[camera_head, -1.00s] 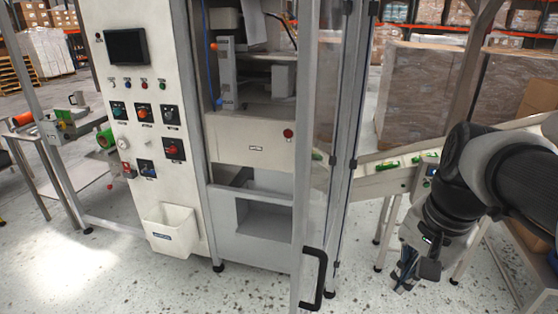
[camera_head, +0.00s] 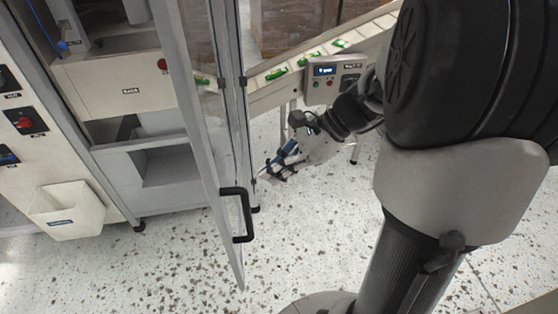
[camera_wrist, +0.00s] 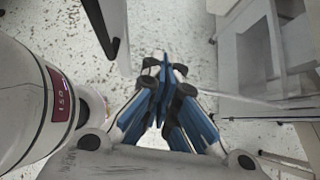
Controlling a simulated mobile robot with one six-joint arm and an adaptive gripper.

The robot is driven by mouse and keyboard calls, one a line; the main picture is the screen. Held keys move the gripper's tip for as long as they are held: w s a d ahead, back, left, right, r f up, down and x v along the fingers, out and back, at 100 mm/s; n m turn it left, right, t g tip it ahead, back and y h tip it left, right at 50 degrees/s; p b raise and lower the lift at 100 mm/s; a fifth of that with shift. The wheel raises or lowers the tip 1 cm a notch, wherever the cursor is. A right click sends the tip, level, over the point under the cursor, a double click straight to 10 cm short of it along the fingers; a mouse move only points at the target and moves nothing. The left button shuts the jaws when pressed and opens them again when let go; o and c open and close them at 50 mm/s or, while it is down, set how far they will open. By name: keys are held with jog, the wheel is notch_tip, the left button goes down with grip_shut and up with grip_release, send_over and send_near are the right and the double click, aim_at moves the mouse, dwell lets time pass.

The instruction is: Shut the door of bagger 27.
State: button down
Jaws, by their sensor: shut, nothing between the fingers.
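The bagger's door (camera_head: 208,155) is a clear panel in a grey metal frame. It stands open, swung out from the right side of the cabinet (camera_head: 105,80). Its black handle (camera_head: 241,214) is low near the free edge. My gripper (camera_head: 279,168) is to the right of the door, beyond the handle in the head view, and touches neither visibly. In the wrist view my gripper (camera_wrist: 166,68) has its blue fingers shut and empty, pointing at the floor. A dark bar, apparently the handle (camera_wrist: 98,28), shows at upper left there. The cabinet's number is too small to read.
A conveyor (camera_head: 300,75) with green-and-white packets runs right of the cabinet, with a control box (camera_head: 335,80) on its side. A white bin (camera_head: 68,210) hangs on the cabinet front. Speckled floor (camera_head: 180,265) in front of the door is clear.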

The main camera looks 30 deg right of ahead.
jog(key=w+a+f+b, duration=0.2)
jog(key=a+f, duration=0.1)
jog(key=a, duration=0.3)
jog(key=shift+w+a, duration=0.3)
jog(key=shift+w, duration=0.1)
jog(key=shift+a+f, duration=0.1)
